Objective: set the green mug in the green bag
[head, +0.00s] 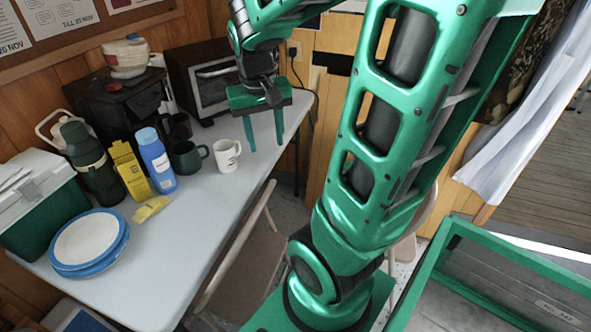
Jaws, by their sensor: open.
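A dark green mug (184,160) stands upright on the white table, its handle toward the right. A white mug (225,157) stands just to its right, and a dark mug (176,127) stands behind it. My gripper (265,141) is open and empty, fingers pointing down, to the right of the white mug near the table's right edge. It is apart from the green mug. I cannot make out a green bag in this view.
On the table (185,235) are a blue bottle (158,162), yellow carton (131,170), green flask (92,165), yellow packet (151,208), stacked plates (88,241) and green cooler (38,210). A toaster oven (205,77) stands behind. The table's front right is clear; chairs stand beside it.

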